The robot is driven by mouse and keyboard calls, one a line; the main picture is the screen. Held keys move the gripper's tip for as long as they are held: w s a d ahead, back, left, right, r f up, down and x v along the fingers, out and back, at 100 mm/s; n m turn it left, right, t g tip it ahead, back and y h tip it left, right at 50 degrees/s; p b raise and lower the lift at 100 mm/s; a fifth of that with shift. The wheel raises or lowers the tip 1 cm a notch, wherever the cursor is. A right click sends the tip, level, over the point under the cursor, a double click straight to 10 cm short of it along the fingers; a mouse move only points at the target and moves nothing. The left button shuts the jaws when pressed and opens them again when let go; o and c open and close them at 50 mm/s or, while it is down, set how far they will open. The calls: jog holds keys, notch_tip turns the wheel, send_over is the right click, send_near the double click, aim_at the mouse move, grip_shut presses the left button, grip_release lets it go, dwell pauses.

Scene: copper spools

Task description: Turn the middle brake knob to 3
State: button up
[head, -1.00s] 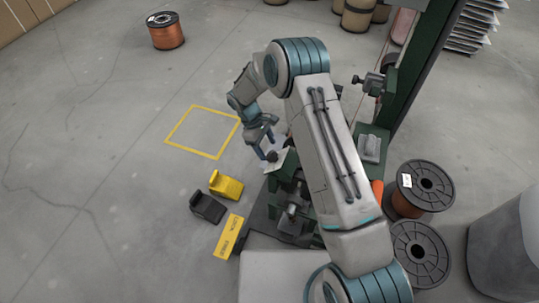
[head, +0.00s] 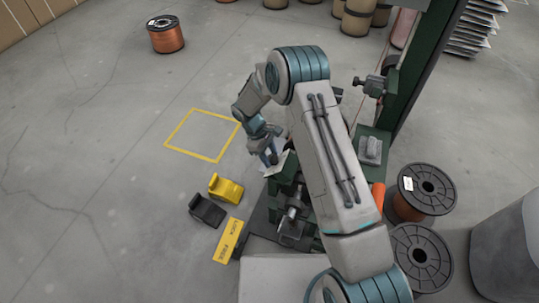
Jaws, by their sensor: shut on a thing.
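My gripper (head: 269,158) is at the left edge of the green machine (head: 283,192), beside a pale dial plate (head: 284,161). Its fingers are closed around a small dark knob at that plate, which fits the middle brake knob; the fingers hide most of it. The numbers on the dial are too small to read, so I cannot tell the knob's setting. Another brake unit (head: 292,214) with a metal shaft sits nearer on the machine, and another (head: 372,86) sits farther back by the green post. My arm covers much of the machine between them.
A yellow chock (head: 226,186), a black chock (head: 207,211) and a yellow sign (head: 228,240) are left of the machine. Spools (head: 425,190) (head: 420,256) stand at right. A copper spool (head: 165,35) stands far left. The yellow floor square (head: 203,134) is empty.

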jog(key=shift+a, duration=0.1)
jog(key=m, duration=0.1)
jog(key=m+t+b, duration=0.1)
jog(key=m, duration=0.1)
jog(key=m+t+h+b, duration=0.1)
jog(key=shift+s+a+f+m, duration=0.1)
jog(key=shift+s+f+m, duration=0.05)
jog(key=shift+s+m, duration=0.15)
jog(key=shift+a+m+t+h+b, duration=0.1)
jog(key=shift+m+t+h+b, duration=0.85)
jog(key=shift+m+b, duration=0.75)
jog(key=shift+m, duration=0.3)
jog(key=o, duration=1)
jog(key=p+v, duration=0.5)
jog(key=v, duration=0.8)
jog(key=shift+s+a+r, duration=0.1)
jog(key=shift+a+r, duration=0.15)
jog(key=shift+r, duration=0.05)
